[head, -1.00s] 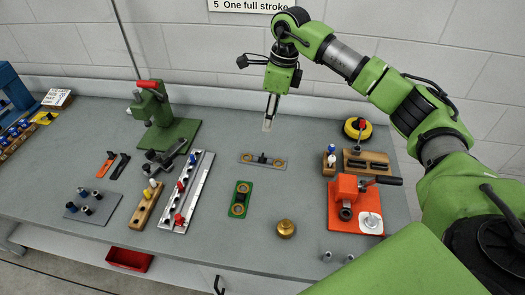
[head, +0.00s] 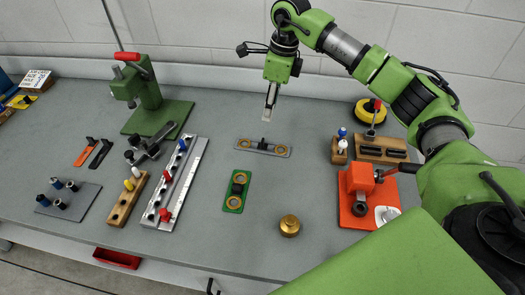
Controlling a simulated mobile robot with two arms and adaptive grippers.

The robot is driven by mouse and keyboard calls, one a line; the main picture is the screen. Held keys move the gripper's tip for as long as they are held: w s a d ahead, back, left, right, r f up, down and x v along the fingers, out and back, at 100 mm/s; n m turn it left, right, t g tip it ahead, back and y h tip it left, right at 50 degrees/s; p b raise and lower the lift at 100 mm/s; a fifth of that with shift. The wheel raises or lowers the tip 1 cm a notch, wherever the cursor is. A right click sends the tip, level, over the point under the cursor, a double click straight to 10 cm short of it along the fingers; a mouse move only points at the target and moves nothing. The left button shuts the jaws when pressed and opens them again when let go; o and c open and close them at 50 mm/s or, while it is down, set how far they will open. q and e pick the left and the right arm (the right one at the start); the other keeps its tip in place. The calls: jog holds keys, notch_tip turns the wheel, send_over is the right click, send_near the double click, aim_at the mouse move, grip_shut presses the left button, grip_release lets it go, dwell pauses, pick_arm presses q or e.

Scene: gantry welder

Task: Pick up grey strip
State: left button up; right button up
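The grey strip (head: 264,148) lies flat near the middle of the bench in the head view. It has a gold ring near each end and a small dark upright piece at its centre. My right gripper (head: 267,114) points down in the air above and behind the strip in the picture, with nothing visible in it. Its narrow fingers look close together, but the gap between them is too small to judge. My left gripper is not in view.
A green plate with gold rings (head: 237,191) and a brass knob (head: 290,225) lie in front of the strip. A silver rail (head: 183,183) and a green press (head: 149,98) stand left. An orange fixture (head: 362,196) and wooden holder (head: 381,149) stand right. Bench around the strip is clear.

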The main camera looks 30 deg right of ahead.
jog(key=f, duration=0.1)
jog(key=p, duration=0.2)
send_over(263, 140)
jog(key=f, duration=0.7)
jog(key=shift+s+d+f, duration=0.1)
jog(key=shift+s+d, duration=0.1)
jog(key=shift+d, duration=0.15)
jog(key=shift+f, duration=0.25)
jog(key=f, duration=0.1)
jog(key=f+p, duration=0.1)
jog(key=f, duration=0.1)
jog(key=f+p, duration=0.1)
jog(key=shift+w+a+f, duration=0.15)
jog(key=shift+a+f, duration=0.05)
jog(key=shift+a, duration=0.1)
jog(key=shift+f, duration=0.2)
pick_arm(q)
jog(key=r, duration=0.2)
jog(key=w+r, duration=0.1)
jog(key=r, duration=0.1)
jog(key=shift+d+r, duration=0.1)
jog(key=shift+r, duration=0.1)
pick_arm(e)
jog(key=c, duration=1)
